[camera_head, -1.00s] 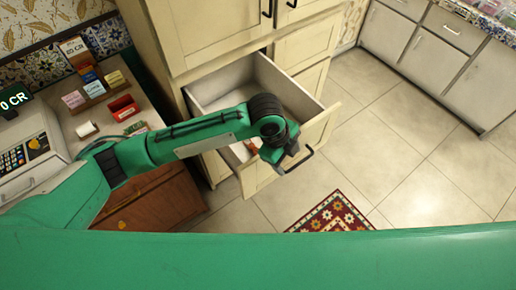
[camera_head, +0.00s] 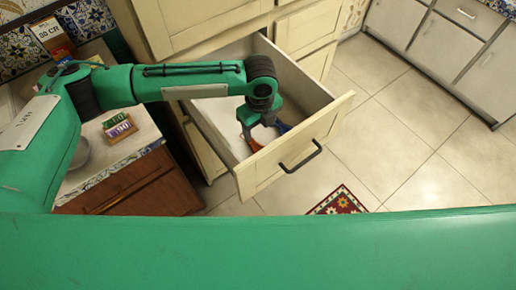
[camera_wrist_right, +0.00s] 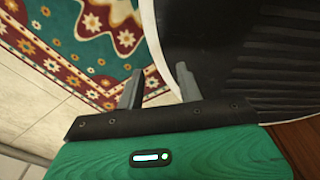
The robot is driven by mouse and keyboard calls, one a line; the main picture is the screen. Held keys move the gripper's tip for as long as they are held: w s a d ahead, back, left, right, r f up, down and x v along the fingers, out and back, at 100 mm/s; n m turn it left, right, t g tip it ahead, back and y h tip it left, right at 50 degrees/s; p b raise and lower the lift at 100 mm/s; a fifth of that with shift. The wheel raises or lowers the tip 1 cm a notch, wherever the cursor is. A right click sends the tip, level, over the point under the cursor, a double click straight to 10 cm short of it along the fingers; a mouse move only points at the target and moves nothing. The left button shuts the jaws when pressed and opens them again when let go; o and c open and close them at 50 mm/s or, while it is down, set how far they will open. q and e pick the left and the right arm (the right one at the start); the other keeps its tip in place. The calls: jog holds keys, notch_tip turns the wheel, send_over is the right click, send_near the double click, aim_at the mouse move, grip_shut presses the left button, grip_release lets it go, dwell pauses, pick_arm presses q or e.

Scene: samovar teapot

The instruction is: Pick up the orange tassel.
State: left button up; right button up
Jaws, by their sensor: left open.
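In the head view, a small orange-red thing (camera_head: 256,145), which looks like the tassel, shows inside the open drawer (camera_head: 318,92) near its front wall. My left gripper (camera_head: 262,134) reaches down into the drawer right beside it, with its fingers apart. The gripper hides part of it, and I cannot tell whether they touch. In the right wrist view, my right gripper (camera_wrist_right: 158,80) has its two fingers apart with nothing between them.
A small blue thing (camera_head: 283,126) lies in the drawer by the left gripper. The drawer's front has a dark handle (camera_head: 300,158). A wooden cabinet (camera_head: 135,188) stands at the left. A patterned rug (camera_head: 338,201) lies on the tiled floor, which is otherwise clear at right.

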pick_arm(q)
jog(key=p, duration=0.1)
send_over(259, 143)
jog(key=s, duration=0.3)
notch_tip(259, 143, down, 7)
jog(key=shift+w+f, duration=0.1)
jog(key=shift+f, duration=0.85)
jog(key=f, duration=0.2)
jog(key=f+p, duration=0.1)
jog(key=f, duration=0.1)
jog(key=shift+w+d+f+p, duration=0.1)
jog(key=shift+w+f+p, duration=0.1)
jog(key=shift+f+p, duration=0.1)
pick_arm(e)
jog(key=r, duration=0.2)
jog(key=shift+s+d+r, duration=0.1)
jog(key=shift+s+r, duration=0.2)
jog(key=shift+s, duration=0.1)
pick_arm(q)
jog(key=shift+r, duration=0.1)
jog(key=c, duration=1)
